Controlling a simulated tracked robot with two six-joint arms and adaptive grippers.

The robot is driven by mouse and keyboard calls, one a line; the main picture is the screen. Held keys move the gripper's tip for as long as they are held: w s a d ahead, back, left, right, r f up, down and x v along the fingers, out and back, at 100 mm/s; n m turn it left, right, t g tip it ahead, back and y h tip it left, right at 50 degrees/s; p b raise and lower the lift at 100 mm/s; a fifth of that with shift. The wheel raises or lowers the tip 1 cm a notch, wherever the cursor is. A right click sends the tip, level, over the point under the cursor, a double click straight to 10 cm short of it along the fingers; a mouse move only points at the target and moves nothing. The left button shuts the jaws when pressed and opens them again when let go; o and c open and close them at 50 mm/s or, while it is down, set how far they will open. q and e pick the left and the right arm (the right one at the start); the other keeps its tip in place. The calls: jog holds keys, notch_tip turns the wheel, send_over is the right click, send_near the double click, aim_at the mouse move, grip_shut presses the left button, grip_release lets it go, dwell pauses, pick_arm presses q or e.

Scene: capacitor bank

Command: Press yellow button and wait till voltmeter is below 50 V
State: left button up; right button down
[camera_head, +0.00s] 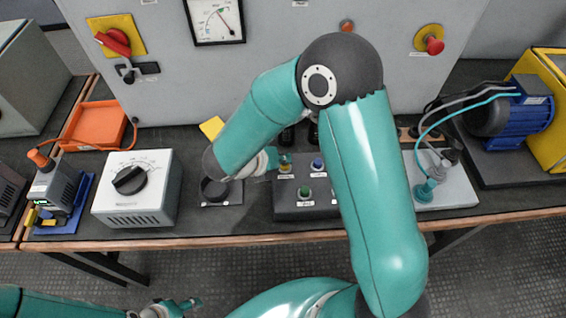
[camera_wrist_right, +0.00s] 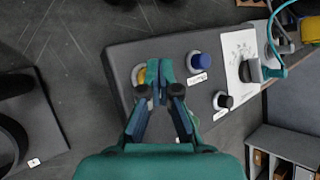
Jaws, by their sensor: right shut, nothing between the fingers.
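The voltmeter (camera_head: 221,14) is on the grey cabinet front at the top of the head view; its red needle shows, but the scale is too small to read. The yellow button (camera_head: 286,169) is on the dark button box (camera_head: 290,208). My right gripper (camera_head: 283,160) is shut and empty, its fingertips right at the yellow button. In the wrist view the fingertips (camera_wrist_right: 155,72) partly cover the yellow button (camera_wrist_right: 141,76); I cannot tell whether it is pressed down. My left gripper (camera_head: 186,306) is low at the left, away from the table; its jaw state is unclear.
A blue button (camera_head: 318,163) and a green button (camera_head: 304,191) are close by on the same box. A white dial box (camera_head: 134,203) and an orange tray (camera_head: 97,123) are at the left. A blue motor (camera_head: 520,118) is at the right. My right arm hides part of the table.

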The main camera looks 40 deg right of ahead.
jog(key=shift+f+b, duration=0.4)
jog(key=shift+f, duration=0.2)
dwell(0.3)
jog(key=shift+r, duration=0.1)
jog(key=shift+r+p, duration=1.25)
jog(key=shift+r, duration=0.05)
jog(key=shift+r, duration=0.1)
notch_tip(320, 180, up, 5)
jog(key=p, duration=0.4)
dwell(0.4)
